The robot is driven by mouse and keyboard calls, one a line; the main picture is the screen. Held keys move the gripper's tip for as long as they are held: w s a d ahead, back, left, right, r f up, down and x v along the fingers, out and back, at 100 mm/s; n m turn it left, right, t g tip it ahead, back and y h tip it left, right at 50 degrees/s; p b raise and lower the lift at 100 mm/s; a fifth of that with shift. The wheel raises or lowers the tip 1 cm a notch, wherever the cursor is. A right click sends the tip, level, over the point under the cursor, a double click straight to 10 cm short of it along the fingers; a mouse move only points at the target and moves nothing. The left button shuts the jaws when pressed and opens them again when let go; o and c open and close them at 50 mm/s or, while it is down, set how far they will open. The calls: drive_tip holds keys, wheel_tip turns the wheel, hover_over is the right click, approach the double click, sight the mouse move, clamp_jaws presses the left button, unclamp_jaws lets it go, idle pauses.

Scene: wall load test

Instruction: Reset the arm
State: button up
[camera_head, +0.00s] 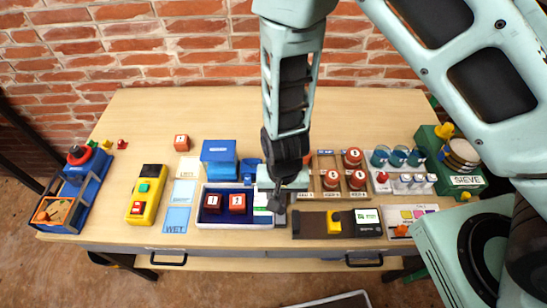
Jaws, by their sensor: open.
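My arm comes in from the upper right and bends down over the middle of the wooden table (190,103). My arm hides part of the table's middle.
A yellow control box (146,208) and a blue machine (75,182) stand at the left. A wooden rack (344,190) with red-capped pieces, several teal-lidded jars and a green sieve machine (461,183) stand right. A brick wall (130,45) closes the back. The table's back left is clear.

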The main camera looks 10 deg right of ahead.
drive_tip(key=s+r+n+y+b, duration=0.1)
drive_tip(key=s+r+n+b, duration=0.2)
drive_tip(key=r, duration=0.5)
drive_tip(key=s+r+n+y+b, duration=0.1)
drive_tip(key=s+r+n+b, duration=0.25)
drive_tip(key=r, duration=0.45)
drive_tip(key=s+d+r+n+h+b, duration=0.1)
drive_tip(key=s+d+r+n, duration=0.2)
drive_tip(key=s+d+r, duration=0.1)
drive_tip(key=shift+s+d, duration=0.3)
drive_tip(key=shift+d, duration=0.4)
